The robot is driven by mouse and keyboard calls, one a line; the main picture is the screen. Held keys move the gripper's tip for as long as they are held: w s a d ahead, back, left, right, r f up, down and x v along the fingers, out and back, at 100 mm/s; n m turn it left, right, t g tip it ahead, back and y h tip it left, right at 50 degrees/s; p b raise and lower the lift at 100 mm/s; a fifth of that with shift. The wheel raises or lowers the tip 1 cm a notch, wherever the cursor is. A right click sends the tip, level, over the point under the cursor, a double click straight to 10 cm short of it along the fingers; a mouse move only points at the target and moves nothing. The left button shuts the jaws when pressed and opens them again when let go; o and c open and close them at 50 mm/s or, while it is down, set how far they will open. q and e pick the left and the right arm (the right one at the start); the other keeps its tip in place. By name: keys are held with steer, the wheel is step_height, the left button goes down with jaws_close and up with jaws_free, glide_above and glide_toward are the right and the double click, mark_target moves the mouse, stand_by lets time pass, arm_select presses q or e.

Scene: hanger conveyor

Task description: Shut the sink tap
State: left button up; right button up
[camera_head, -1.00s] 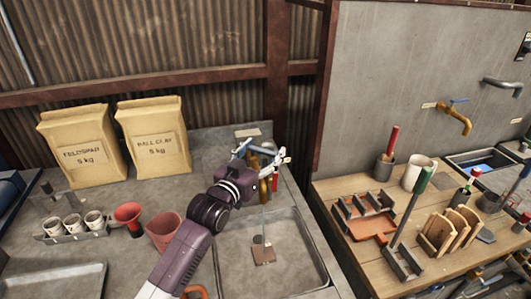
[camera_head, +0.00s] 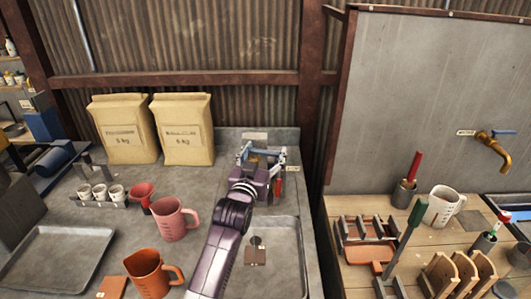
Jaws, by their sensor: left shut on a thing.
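My left gripper (camera_head: 262,166) reaches over the back of the grey sink (camera_head: 285,235) and is shut at the sink tap, of which only a little shows. A blue part (camera_head: 265,152), seemingly the tap's lever, shows between the fingers. The gripper hides most of the tap body and spout, so I cannot tell the lever's exact angle. The drain and a small brown square (camera_head: 255,257) lie in the basin. No water stream is clear. My right gripper is not in view.
A second brass tap (camera_head: 490,142) with a blue lever is on the right wall. An orange jug (camera_head: 150,272), a pink jug (camera_head: 173,218) and a metal tray (camera_head: 55,258) stand left of my arm. Two paper sacks (camera_head: 183,130) stand behind. A wooden bench (camera_head: 340,280) with tools is right.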

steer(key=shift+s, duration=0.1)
arm_select(q)
steer(key=o, duration=1.6)
steer(key=shift+o, duration=0.6)
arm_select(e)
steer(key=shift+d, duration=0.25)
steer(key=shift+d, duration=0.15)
arm_select(q)
steer(key=shift+s+a, duration=0.1)
steer(key=shift+s, duration=0.45)
steer(key=v, duration=1.1)
steer(key=shift+w, duration=0.1)
